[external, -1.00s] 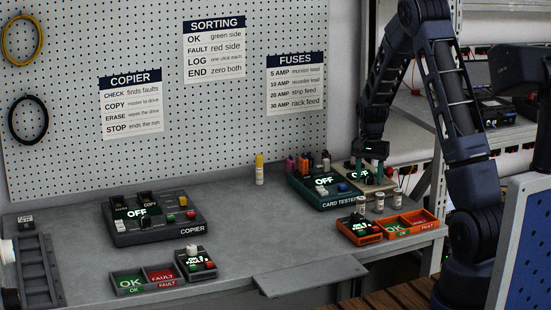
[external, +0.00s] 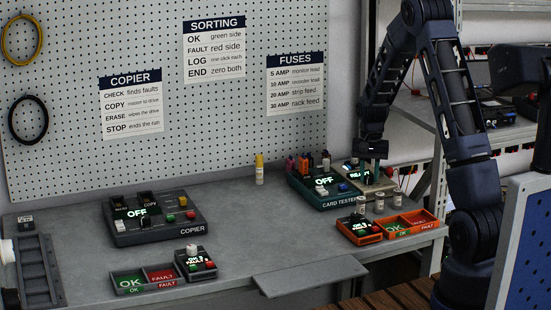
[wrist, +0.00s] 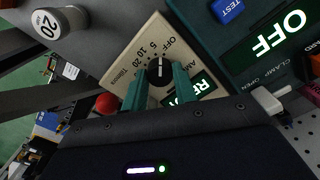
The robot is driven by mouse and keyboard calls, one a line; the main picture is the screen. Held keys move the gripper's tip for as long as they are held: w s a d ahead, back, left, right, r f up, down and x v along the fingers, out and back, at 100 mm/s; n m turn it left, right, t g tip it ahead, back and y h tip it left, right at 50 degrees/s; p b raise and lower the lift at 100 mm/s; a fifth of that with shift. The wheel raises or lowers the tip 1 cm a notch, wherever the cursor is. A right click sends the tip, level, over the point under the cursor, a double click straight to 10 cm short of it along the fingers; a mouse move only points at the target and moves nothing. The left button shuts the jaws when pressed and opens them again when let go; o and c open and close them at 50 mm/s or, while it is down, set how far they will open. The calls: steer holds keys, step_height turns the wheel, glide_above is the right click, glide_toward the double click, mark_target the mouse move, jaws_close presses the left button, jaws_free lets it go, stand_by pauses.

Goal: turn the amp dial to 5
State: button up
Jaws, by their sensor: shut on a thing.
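The amp dial is a black round knob (wrist: 160,70) on a beige panel (wrist: 118,60) marked OFF, 5, 10, 20 and further on. Its white pointer mark appears to point up, near the 5, though the mark is small. My gripper (wrist: 161,84) has its two teal fingers shut on the dial, one on each side. In the external view my gripper (external: 372,160) reaches straight down onto the beige unit at the back right of the bench, and hides the dial there. A lit display (wrist: 185,90) on the panel begins with "RE"; a finger covers part of it.
The teal card tester (external: 320,191) stands beside the beige unit, its display showing OFF. A red button (wrist: 107,103) is close to my fingers. Orange bins (external: 410,222) and several white fuses (external: 379,202) stand in front. The bench middle is clear.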

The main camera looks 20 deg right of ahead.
mark_target(369, 177)
steer(key=shift+n, duration=1.6)
steer(key=o, duration=1)
steer(key=shift+r, duration=0.15)
step_height(369, 177, up, 11)
steer(key=shift+f, duration=0.2)
